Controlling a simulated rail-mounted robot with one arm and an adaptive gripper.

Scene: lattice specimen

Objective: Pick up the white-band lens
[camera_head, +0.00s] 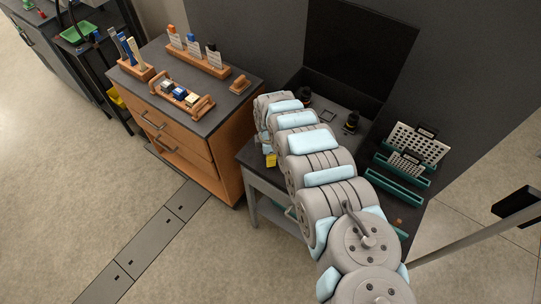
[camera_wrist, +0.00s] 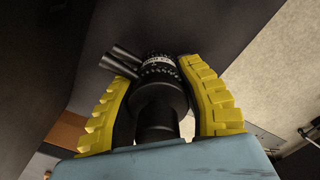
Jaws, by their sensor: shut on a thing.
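My gripper (camera_wrist: 157,76) is shut on a black lens (camera_wrist: 158,92), with its yellow ribbed fingers on either side. A pale band with small marks runs around the lens near its far end. Two dark rods stick out to the left beside it. In the head view my arm hides most of the gripper; a bit of yellow finger (camera_head: 271,160) shows left of the arm, and I cannot make out the held lens there.
Two other black lens-like pieces, one (camera_head: 304,97) at left and one (camera_head: 351,122) at right, stand on the dark bench behind my arm. Perforated plates (camera_head: 417,143) stand in green holders at right. An orange cabinet (camera_head: 185,130) with wooden racks stands at left.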

